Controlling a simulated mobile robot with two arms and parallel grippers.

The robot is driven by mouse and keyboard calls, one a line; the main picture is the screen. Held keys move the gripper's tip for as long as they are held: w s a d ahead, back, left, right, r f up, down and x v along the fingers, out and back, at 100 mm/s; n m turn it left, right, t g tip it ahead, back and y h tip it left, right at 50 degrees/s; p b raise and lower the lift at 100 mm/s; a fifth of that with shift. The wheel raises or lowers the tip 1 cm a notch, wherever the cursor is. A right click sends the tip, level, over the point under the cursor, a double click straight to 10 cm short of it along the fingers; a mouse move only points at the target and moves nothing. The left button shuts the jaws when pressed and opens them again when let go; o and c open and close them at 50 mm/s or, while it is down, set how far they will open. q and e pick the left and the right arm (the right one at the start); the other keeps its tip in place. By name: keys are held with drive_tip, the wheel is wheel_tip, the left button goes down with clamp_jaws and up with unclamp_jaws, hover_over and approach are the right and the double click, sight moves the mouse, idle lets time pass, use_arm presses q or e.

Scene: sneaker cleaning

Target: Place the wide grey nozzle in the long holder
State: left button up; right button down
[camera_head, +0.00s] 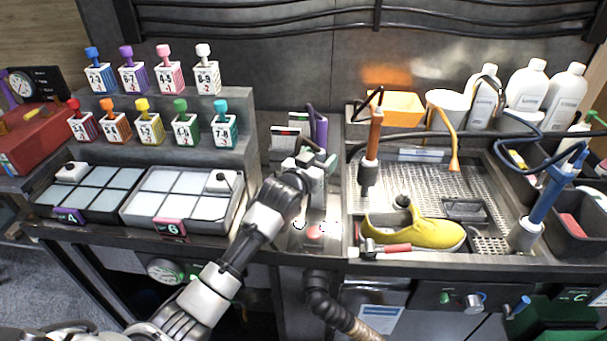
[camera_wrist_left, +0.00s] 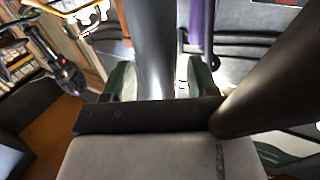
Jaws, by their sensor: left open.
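My left gripper (camera_head: 318,164) is at the dark grey holder block (camera_head: 282,157) in the middle of the bench, with its jaws open. In the left wrist view, a smooth dark grey tube-like piece (camera_wrist_left: 150,45) stands between the two green-edged fingers. It may be the wide grey nozzle, but its full shape is hidden. A second, thicker dark cylinder (camera_wrist_left: 268,68) slants past the right finger. A purple upright piece (camera_head: 319,128) stands just behind the gripper. I cannot tell which slot is the long holder. My right gripper is not in view.
A yellow shoe (camera_head: 415,232) and a red-handled tool (camera_head: 392,248) lie at the wash tray (camera_head: 480,180) on the right. Orange (camera_head: 373,140) and blue (camera_head: 550,195) hanging tools flank it.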

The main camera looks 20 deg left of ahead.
use_arm(q)
drive_tip(key=s+a+b, duration=0.1)
drive_tip(key=s+a, duration=0.1)
drive_tip(key=s, duration=0.8)
drive_tip(key=shift+s, duration=0.1)
